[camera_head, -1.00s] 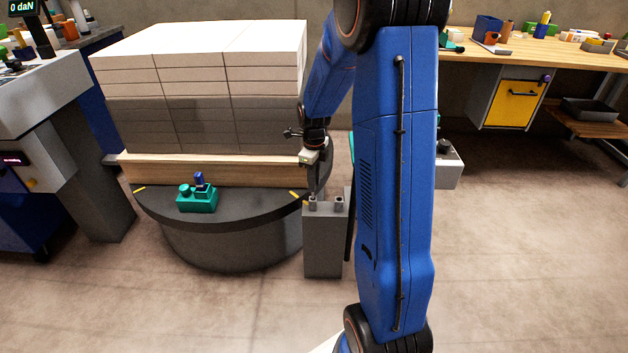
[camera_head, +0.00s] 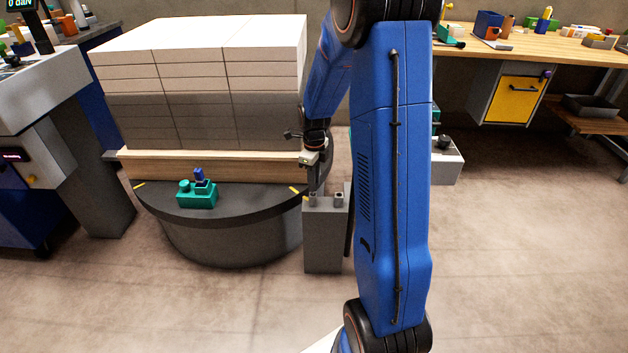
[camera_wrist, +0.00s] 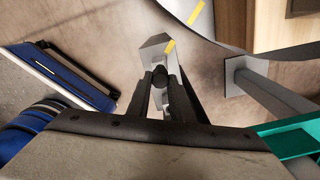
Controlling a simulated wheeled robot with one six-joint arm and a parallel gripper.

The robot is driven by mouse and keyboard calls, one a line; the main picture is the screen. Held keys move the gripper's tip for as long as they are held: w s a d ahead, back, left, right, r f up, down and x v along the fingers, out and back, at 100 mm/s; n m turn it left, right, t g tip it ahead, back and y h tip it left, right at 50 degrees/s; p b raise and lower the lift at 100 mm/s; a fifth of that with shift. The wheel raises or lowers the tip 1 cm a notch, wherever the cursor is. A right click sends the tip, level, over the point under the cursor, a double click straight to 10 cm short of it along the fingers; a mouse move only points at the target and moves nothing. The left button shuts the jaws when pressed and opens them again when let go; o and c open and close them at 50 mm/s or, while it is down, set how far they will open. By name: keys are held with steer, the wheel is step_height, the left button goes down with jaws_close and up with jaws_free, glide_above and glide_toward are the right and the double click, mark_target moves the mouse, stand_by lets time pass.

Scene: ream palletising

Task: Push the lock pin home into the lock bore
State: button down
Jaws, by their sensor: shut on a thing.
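My gripper (camera_head: 316,185) points down just above the left side of the grey lock post (camera_head: 323,240). In the wrist view my gripper (camera_wrist: 162,95) is shut, with its fingers around a dark round-headed piece, which looks like the lock pin (camera_wrist: 159,74). The grey post top with a yellow mark (camera_wrist: 158,45) lies just beyond the fingers. Two small grey sockets stand on the post: the left one (camera_head: 313,200) is under my fingers and the right one (camera_head: 339,200) is clear. I cannot tell which is the lock bore or how deep the pin sits.
The dark round turntable (camera_head: 240,215) stands left of the post. It carries a wooden pallet (camera_head: 210,167) with a tall stack of reams (camera_head: 200,90) and a teal block (camera_head: 196,200) near its front edge.

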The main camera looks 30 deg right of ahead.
steer(key=shift+f, duration=1.1)
steer(key=c, duration=1.5)
jaws_free()
steer(key=shift+r, duration=0.1)
step_height(320, 180, up, 17)
steer(key=shift+r, duration=0.1)
